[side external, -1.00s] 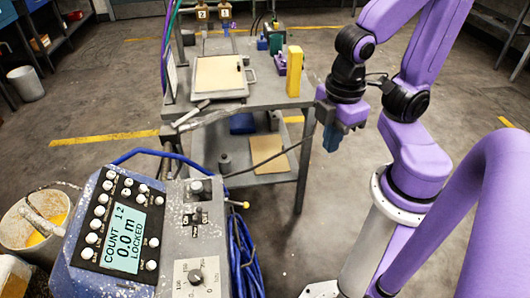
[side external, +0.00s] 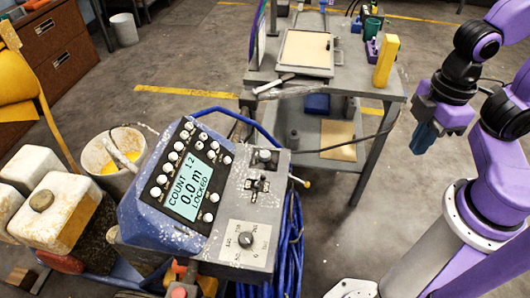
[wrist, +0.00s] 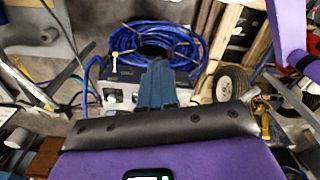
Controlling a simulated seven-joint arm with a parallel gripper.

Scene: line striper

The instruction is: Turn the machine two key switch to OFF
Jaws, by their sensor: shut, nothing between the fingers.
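A blue line-striper console (side external: 160,190) with a lit display reading COUNT 12, 0.0 m, LOCKED stands at the front centre of the side view. Beside its display is a grey switch panel (side external: 232,205) with a knob at the top, a small switch in the middle and a round dial (side external: 246,239) below. I cannot tell which of these, if any, is the machine two key switch. My gripper (side external: 424,140) hangs in the air to the right of the panel, well apart from it. Its blue fingers are shut and empty, also in the wrist view (wrist: 156,84).
A grey metal table (side external: 350,85) stands behind, with a clipboard (side external: 304,48) and a yellow block (side external: 386,62) on top. A blue hose coil (side external: 290,240) hangs right of the panel. A paint bucket (side external: 112,160) stands left. Open floor lies between panel and arm.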

